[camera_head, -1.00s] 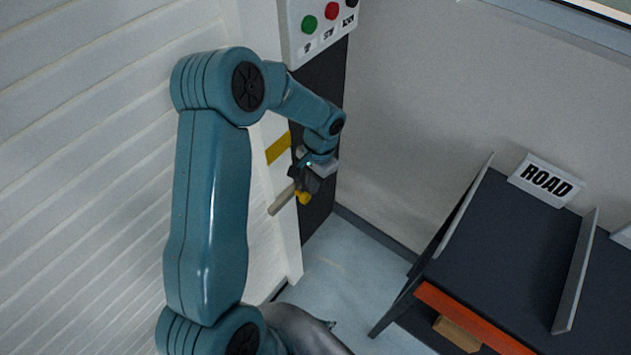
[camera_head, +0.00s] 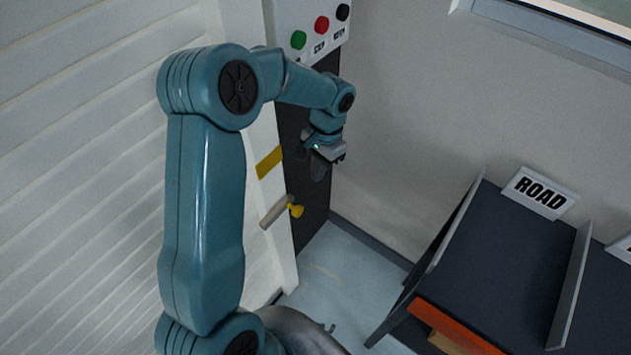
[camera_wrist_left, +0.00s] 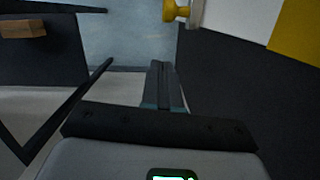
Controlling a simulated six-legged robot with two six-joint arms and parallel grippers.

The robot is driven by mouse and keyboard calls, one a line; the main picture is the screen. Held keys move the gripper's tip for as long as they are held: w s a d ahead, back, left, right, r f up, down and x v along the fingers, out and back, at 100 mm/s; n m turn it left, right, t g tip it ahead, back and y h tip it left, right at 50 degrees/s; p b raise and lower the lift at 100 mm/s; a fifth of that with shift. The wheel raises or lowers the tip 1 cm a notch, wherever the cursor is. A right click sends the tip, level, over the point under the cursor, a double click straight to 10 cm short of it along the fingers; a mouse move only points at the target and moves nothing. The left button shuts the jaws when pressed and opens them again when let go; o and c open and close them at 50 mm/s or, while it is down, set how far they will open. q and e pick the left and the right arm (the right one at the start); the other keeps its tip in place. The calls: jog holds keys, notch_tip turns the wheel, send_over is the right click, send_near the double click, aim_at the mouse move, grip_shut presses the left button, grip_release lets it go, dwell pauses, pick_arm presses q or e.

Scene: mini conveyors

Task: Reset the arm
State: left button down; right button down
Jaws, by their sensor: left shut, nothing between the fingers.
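My left arm comes in from the left in the head view, bent at its elbow. My left gripper (camera_head: 319,170) hangs in front of the dark panel beside the white shutter, below the push buttons. In the left wrist view its fingers (camera_wrist_left: 163,85) are together with nothing between them. A lever with a yellow knob (camera_head: 296,210) sticks out below and left of the gripper, apart from it. The knob also shows at the top of the left wrist view (camera_wrist_left: 176,11). My right gripper is not in view.
A control box with green, red and black buttons (camera_head: 321,25) is above the gripper. A brown block (camera_wrist_left: 23,28) shows in the wrist view. Open floor (camera_head: 345,272) lies between.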

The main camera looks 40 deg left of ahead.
pick_arm(q)
jog(key=s+d+f+h, duration=0.2)
jog(key=d+f+h, duration=0.1)
jog(key=d+f, duration=0.95)
jog(key=s+d+f+n+t, duration=0.1)
jog(key=s+d+f, duration=0.2)
jog(key=s+d, duration=0.2)
jog(key=s+d+f+n+t+h, duration=0.1)
jog(key=s+d+f, duration=0.2)
jog(key=s+d, duration=0.3)
jog(key=shift+s+d+f, duration=0.15)
jog(key=shift+s+f, duration=0.2)
jog(key=shift+s, duration=0.7)
